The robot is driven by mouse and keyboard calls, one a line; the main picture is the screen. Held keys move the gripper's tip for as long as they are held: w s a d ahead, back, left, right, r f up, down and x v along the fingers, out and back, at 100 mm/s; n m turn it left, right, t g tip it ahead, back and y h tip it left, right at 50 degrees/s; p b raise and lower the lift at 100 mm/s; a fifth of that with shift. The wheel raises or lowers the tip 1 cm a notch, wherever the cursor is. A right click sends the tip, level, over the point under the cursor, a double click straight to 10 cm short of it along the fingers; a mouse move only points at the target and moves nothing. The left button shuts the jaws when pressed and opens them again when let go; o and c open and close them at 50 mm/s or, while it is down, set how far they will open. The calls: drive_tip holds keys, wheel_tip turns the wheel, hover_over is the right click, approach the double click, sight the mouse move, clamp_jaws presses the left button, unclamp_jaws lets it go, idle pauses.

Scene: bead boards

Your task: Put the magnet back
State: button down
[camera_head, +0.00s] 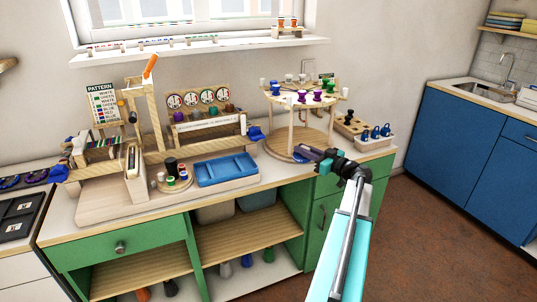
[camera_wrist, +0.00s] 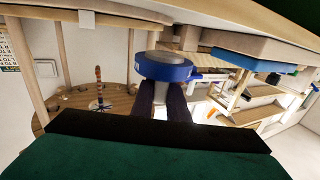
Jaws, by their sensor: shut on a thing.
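My gripper (camera_head: 306,153) is in front of the round two-tier wooden stand (camera_head: 293,104), level with its lower part. In the wrist view its dark fingers (camera_wrist: 163,98) are shut on a round blue piece with a pale grey face (camera_wrist: 165,68), which I take to be the magnet. It is held at the fingertips, clear of the surfaces near it as far as I can see. In the head view the held piece is small and hard to make out against the fingers. Where the magnet belongs is not clearly marked in either view.
The stand's posts and lower disc (camera_wrist: 112,105) are close on the left in the wrist view. A blue tray (camera_head: 226,169), a small round tray of spools (camera_head: 174,181) and wooden racks (camera_head: 206,124) stand left on the counter. Blue pieces (camera_head: 375,132) sit behind right.

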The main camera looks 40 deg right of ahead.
drive_tip(key=w+a, duration=0.1)
drive_tip(key=w, duration=0.2)
drive_tip(key=w+a+p, duration=0.1)
drive_tip(key=w+a, duration=0.1)
drive_tip(key=w, duration=0.2)
drive_tip(key=w+a+f+p, duration=0.1)
drive_tip(key=w+a, duration=0.1)
drive_tip(key=w, duration=0.2)
drive_tip(key=shift+a, duration=0.2)
drive_tip(key=shift+f, duration=0.1)
drive_tip(key=shift+f+p, duration=0.35)
drive_tip(key=shift+f, duration=1.35)
drive_tip(key=shift+f+b, duration=0.2)
drive_tip(key=shift+b, duration=0.15)
drive_tip(key=c, duration=1.7)
unclamp_jaws()
drive_tip(key=shift+r+p, duration=0.25)
drive_tip(key=shift+p, duration=0.15)
